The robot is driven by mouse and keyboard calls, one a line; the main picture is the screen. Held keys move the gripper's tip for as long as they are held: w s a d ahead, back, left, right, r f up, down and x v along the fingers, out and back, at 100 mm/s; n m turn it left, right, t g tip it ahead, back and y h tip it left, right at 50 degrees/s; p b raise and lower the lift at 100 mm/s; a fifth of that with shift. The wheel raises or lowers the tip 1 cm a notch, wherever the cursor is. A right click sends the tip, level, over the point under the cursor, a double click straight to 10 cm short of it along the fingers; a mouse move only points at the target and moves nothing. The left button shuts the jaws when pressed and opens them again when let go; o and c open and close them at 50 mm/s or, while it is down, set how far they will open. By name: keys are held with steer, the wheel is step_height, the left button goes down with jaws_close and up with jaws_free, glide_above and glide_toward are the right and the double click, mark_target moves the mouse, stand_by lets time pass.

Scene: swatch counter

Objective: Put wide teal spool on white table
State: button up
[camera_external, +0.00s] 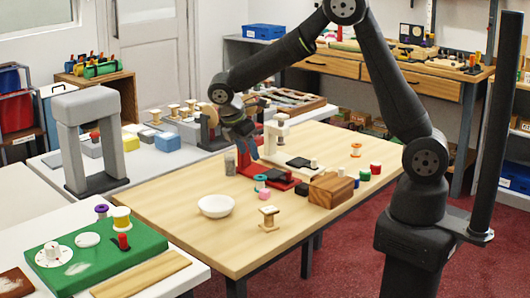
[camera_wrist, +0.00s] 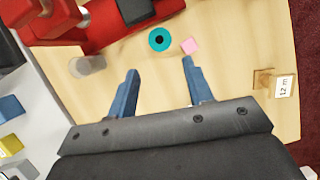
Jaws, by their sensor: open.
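The wide teal spool (camera_external: 260,182) stands upright on the wooden table (camera_external: 180,207), beside the red base of a machine and a pink piece (camera_external: 264,194). In the wrist view the teal spool (camera_wrist: 159,40) shows from above, with a dark centre, just beyond my fingertips. My gripper (camera_external: 252,153) hangs above the table, behind and above the spool. In the wrist view my gripper (camera_wrist: 159,66) has its blue fingers wide apart with nothing between them. A white table (camera_external: 150,166) adjoins the wooden table on the left and back; another white surface (camera_external: 198,272) is at front left.
A grey arch (camera_external: 75,140), blocks and several spools occupy the white table.

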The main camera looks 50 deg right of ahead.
step_height(320, 180, up, 6)
steer(key=f+y, duration=0.1)
steer(key=y, duration=0.4)
glide_above(260, 177)
steer(key=shift+t, duration=0.4)
steer(key=f, duration=1.1)
steer(key=shift+d, duration=0.3)
steer(key=shift+a+f, duration=0.15)
steer(key=shift+f, duration=1.25)
steer(key=shift+a+f, duration=0.1)
steer(key=shift+f, duration=1.3)
steer(key=c, duration=0.8)
steer(key=shift+r, duration=0.1)
